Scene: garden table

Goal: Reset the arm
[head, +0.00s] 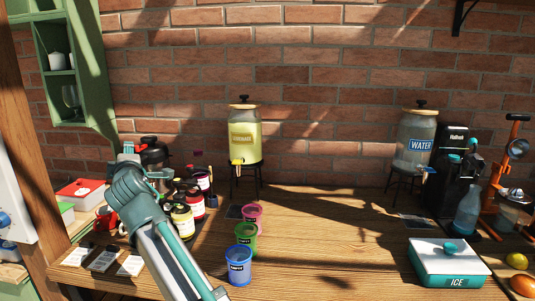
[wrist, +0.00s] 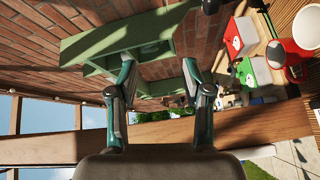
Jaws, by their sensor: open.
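My gripper (wrist: 158,85) is open and empty in the wrist view, its two fingers apart with a green wall shelf (wrist: 115,42) beyond them. In the head view my arm reaches up from the bottom edge over the left part of the wooden table (head: 330,235). Its end is near a dark pot (head: 154,155) at the left; the fingertips are small there and partly hidden by my wrist. Nothing is held.
Pink (head: 252,215), green (head: 246,236) and blue (head: 238,268) cups stand right of my arm. Several jars (head: 183,220) stand close beside it. A lemonade dispenser (head: 243,140), water dispenser (head: 415,140) and ice box (head: 448,265) stand farther right. The table's middle right is clear.

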